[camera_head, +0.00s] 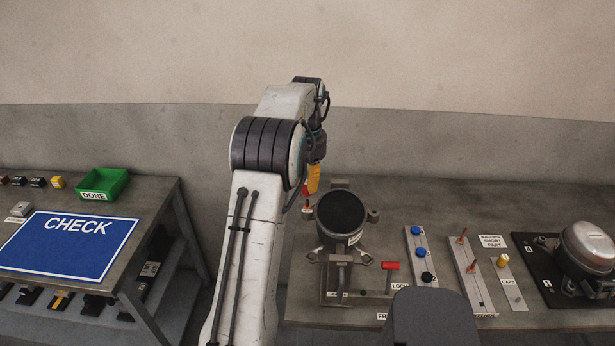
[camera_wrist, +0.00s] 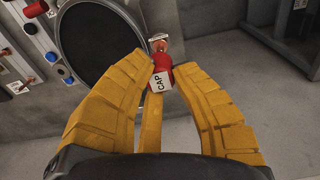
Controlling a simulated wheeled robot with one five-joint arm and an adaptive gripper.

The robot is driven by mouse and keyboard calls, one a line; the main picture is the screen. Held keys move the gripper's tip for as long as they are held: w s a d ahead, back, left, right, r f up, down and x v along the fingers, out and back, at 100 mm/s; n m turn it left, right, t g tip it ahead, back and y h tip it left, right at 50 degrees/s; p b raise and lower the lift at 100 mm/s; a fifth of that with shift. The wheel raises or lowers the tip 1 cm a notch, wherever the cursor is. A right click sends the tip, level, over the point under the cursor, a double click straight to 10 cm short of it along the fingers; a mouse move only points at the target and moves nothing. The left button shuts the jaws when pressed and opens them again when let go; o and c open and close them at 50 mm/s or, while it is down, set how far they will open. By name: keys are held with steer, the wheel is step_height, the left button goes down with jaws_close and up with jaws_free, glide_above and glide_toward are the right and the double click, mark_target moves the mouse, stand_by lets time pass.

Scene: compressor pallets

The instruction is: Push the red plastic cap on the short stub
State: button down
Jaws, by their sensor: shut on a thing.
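My gripper (camera_wrist: 162,78) has yellow segmented fingers. It is shut on the red cap (camera_wrist: 161,63), which carries a white label reading CAP. The copper stub (camera_wrist: 159,43) shows just past the cap, in line with it, beside the dark round top of the compressor (camera_wrist: 97,45). I cannot tell whether the cap touches the stub or sits on it. In the head view my gripper (camera_head: 312,183) points down at the left back side of the black-topped compressor (camera_head: 341,213). The stub is hard to make out there.
The compressor stands in a metal fixture with a red handle (camera_head: 390,266). To its right are a strip with blue and black caps (camera_head: 419,240), a strip with copper stubs (camera_head: 466,265) and another compressor (camera_head: 588,245). A left table holds a green bin (camera_head: 103,184) and blue mat (camera_head: 68,246).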

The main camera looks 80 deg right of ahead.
mark_target(307, 200)
steer(key=shift+f, duration=0.65)
steer(key=shift+p, duration=0.55)
stand_by(0.5)
steer(key=shift+f+b, duration=0.95)
steer(key=shift+f, duration=0.5)
stand_by(1.0)
steer(key=c, duration=1.1)
jaws_free()
steer(key=shift+r, duration=0.15)
step_height(307, 200, up, 12)
steer(key=shift+a+f, duration=0.1)
